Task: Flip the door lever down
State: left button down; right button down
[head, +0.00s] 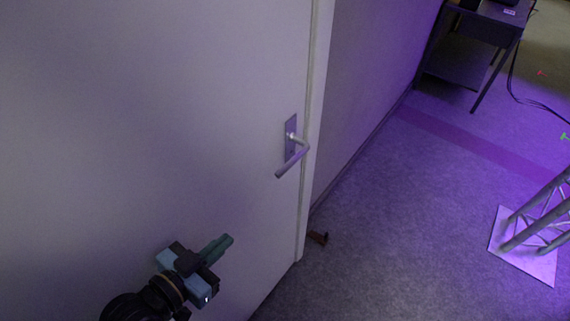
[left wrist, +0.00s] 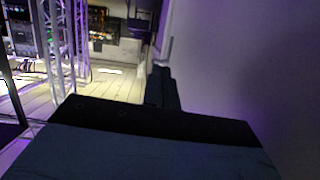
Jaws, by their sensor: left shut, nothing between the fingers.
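The door (head: 170,110) is a large pale panel filling the left half of the head view. Its silver lever (head: 291,163) sits on a small upright plate (head: 290,138) near the door's right edge. The lever sticks out from the plate and its bar points to the lower left in the picture. My left gripper (head: 226,241) is shut and empty, lower left of the lever and apart from it. In the left wrist view the shut fingers (left wrist: 162,88) show dark in the middle, beside a pale surface at right. My right gripper is not in view.
A metal truss stands on a white base plate (head: 510,255) at right. A dark table (head: 490,20) and cables (head: 520,95) are at the back right. The floor between is clear.

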pick_arm(q)
notch_tip(320, 180, up, 11)
jog(key=t+h, duration=0.1)
jog(key=shift+s+t+h+b, duration=0.2)
jog(key=shift+t+h+b, duration=0.1)
jog(key=shift+b, duration=0.15)
jog(key=shift+w+d, duration=0.15)
jog(key=p, duration=0.2)
send_over(283, 172)
jog(key=s, duration=0.1)
jog(key=f, duration=0.2)
jog(key=shift+m, duration=0.3)
jog(key=shift+w+f+b, duration=0.15)
jog(key=shift+w+f, duration=0.05)
jog(key=shift+f, duration=0.45)
jog(key=shift+w+f+b, duration=0.2)
jog(key=shift+f, duration=0.5)
jog(key=shift+w+f+b, duration=0.15)
jog(key=shift+w+f, duration=0.05)
jog(key=shift+f, duration=0.45)
